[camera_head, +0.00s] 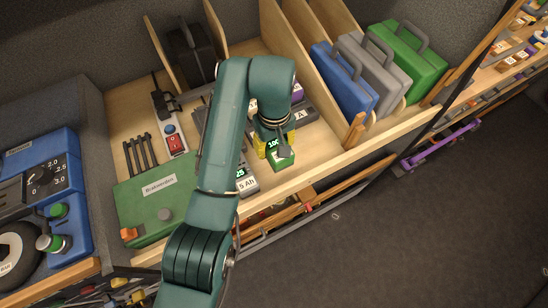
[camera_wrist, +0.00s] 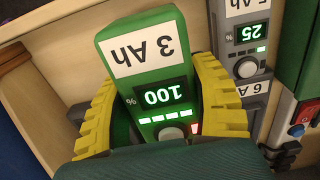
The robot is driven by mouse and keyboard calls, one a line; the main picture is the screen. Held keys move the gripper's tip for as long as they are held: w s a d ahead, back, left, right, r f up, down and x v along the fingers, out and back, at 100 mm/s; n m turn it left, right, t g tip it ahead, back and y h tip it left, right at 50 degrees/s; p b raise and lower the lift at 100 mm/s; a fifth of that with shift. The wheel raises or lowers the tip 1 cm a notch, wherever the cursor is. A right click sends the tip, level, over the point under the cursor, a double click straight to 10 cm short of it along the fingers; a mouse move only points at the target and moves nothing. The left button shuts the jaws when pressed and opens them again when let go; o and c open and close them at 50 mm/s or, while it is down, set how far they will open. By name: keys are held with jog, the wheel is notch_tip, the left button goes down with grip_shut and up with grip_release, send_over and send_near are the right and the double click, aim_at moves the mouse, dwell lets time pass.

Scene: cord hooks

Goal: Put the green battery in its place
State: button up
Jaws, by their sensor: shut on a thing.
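The green battery (camera_wrist: 146,92) has a "3 Ah" label and a lit display reading 100 with a percent sign. My gripper (camera_wrist: 162,80) has its yellow ridged fingers closed on the battery's two sides. In the head view my gripper (camera_head: 276,143) hangs over the front part of the wooden bench, with the green battery (camera_head: 284,160) below it. My arm covers part of the bench there. I cannot tell whether the battery's underside touches anything. Its place is not clearly identifiable in these views.
A grey "5 Ah" battery (camera_head: 246,184) showing 25 is close to the left of the held one. Grey units (camera_head: 298,117) stand behind. A green case (camera_head: 158,207) is at left; blue (camera_head: 342,82), grey and green cases stand at right between wooden dividers.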

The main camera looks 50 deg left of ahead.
aim_at(274, 141)
jog(key=shift+f, duration=3.55)
jog(key=shift+f, duration=0.15)
jog(key=o, duration=1.2)
jog(key=shift+f, duration=0.1)
jog(key=shift+o, duration=0.2)
notch_tip(274, 141, up, 12)
jog(key=shift+r, duration=0.2)
